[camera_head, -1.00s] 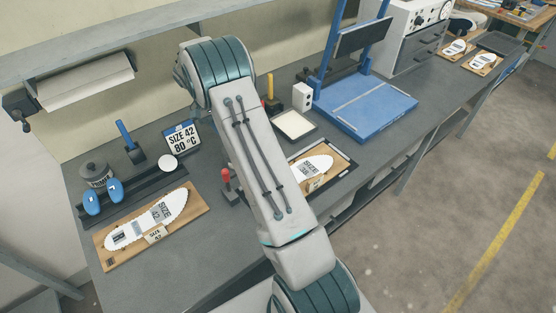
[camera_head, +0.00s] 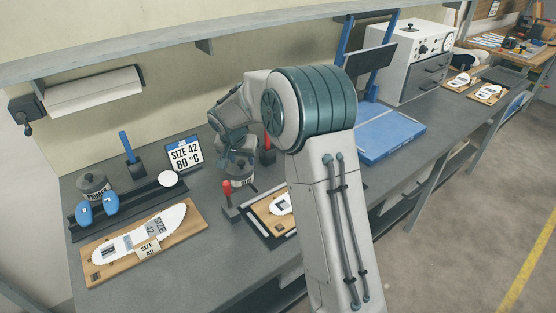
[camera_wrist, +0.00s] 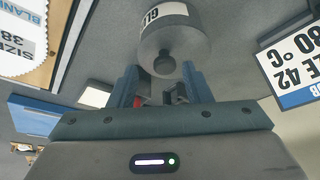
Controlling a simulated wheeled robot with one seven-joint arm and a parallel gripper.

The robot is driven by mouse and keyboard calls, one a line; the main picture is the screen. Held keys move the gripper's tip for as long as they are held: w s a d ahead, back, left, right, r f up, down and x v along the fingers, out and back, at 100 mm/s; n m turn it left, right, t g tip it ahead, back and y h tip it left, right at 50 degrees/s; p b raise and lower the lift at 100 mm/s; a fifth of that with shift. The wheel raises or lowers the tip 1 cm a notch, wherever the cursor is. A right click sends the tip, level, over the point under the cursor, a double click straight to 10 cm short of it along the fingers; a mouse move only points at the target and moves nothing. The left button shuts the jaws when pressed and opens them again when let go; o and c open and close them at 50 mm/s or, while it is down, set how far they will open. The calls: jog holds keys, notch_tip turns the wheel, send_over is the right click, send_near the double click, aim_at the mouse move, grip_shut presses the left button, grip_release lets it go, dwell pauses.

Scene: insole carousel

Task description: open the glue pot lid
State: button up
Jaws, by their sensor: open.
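The glue pot (camera_head: 240,181) is a grey pot with a label on its side, standing on the bench behind the red-knobbed lever. In the wrist view the glue pot (camera_wrist: 188,32) shows its label in part. Its lid (camera_wrist: 160,45) is on, with a dark round knob (camera_wrist: 164,63) facing my gripper. My gripper (camera_wrist: 160,80) is open and empty, its two fingers pointing at the knob, which lies just beyond the fingertips. In the head view my gripper (camera_head: 238,150) is above the pot and partly hides the lid.
A similar pot labelled primer (camera_head: 93,187) stands at the left. The size sign (camera_head: 184,156) is left of my gripper. The red-knobbed lever (camera_head: 227,187) and a blank board (camera_head: 262,219) are close by. A size 42 insole board (camera_head: 108,272) lies front left.

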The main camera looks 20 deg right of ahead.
jog(key=v, duration=1.4)
jog(key=s+d+r+n, duration=0.1)
jog(key=s+d, duration=0.1)
jog(key=s, duration=0.5)
jog(key=s+d+r+n, duration=0.1)
jog(key=s+d, duration=0.2)
jog(key=s, duration=0.3)
jog(key=shift+s+r+n+g+p, duration=0.3)
jog(key=shift+s+p, duration=0.1)
